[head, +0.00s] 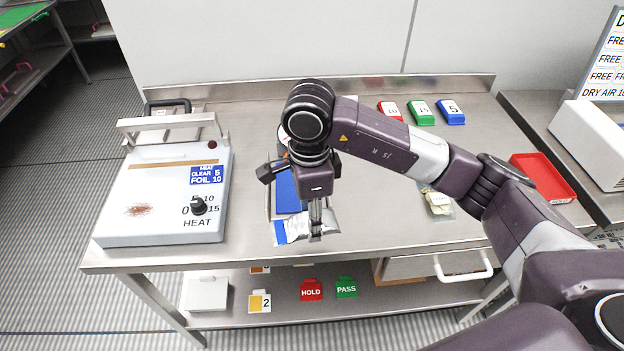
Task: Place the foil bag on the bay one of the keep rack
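The foil bag (295,229), silver with a blue patch at its left end, is at the front middle of the steel table. My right gripper (316,228) reaches down over it, its narrow fingers together on the bag's upper part. The fingers look shut on the bag; whether it is clear of the table I cannot tell. My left gripper is not in view. I cannot make out a keep rack or a bay one in this view.
A heat sealer (165,195) stands at the left of the table (380,230). A blue-faced item (287,190) is partly hidden behind my gripper. Red (390,110), green and blue number tags lie at the back. A clear packet (438,203) lies right. A red tray (543,178) is farther right.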

